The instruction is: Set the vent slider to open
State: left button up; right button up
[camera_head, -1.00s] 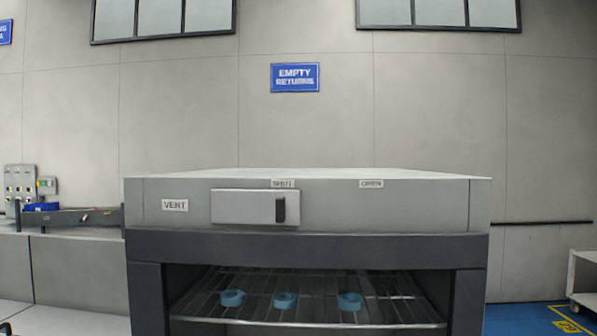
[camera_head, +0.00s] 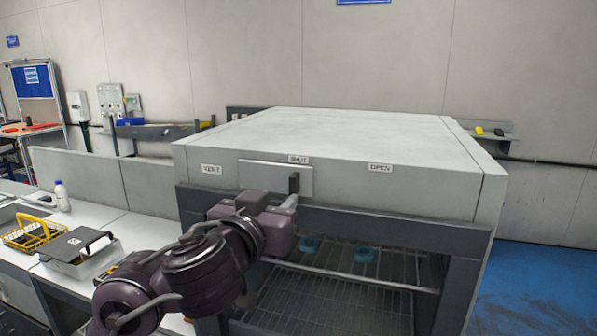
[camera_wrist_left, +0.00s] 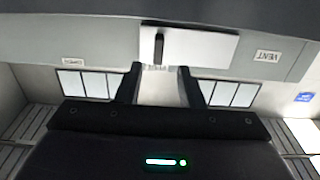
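The vent slider is a pale plate (camera_head: 262,178) with a dark upright handle (camera_head: 294,183) on the front panel of a grey cabinet. The handle is under the SHUT label (camera_head: 298,160). The OPEN label (camera_head: 380,167) is further right and the VENT label (camera_head: 211,169) is at left. My left gripper (camera_head: 292,202) is just in front of and below the handle. In the left wrist view, its two fingers (camera_wrist_left: 159,72) are apart with nothing between them. The handle (camera_wrist_left: 158,46) lines up with the gap, just beyond the fingertips. My right gripper is not in view.
Below the panel, the cabinet's open bay has wire racks (camera_head: 350,275) with blue rings (camera_head: 364,254). A counter at left holds a yellow basket (camera_head: 30,236), a grey box (camera_head: 80,250) and a bottle (camera_head: 62,197). The panel right of the handle is clear.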

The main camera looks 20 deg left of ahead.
aim_at(292, 178)
pick_arm(q)
jog(key=w+b, duration=0.1)
jog(key=w, duration=0.2)
jog(key=w+r, duration=0.1)
jog(key=w, duration=0.2)
jog(key=shift+d+r+b, duration=0.15)
jog(key=shift+r+b, duration=0.05)
jog(key=shift+b, duration=0.15)
jog(key=shift+w+d, duration=0.15)
jog(key=shift+w, duration=0.4)
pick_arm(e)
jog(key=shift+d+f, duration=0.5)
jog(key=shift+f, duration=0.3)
pick_arm(q)
grip_shut()
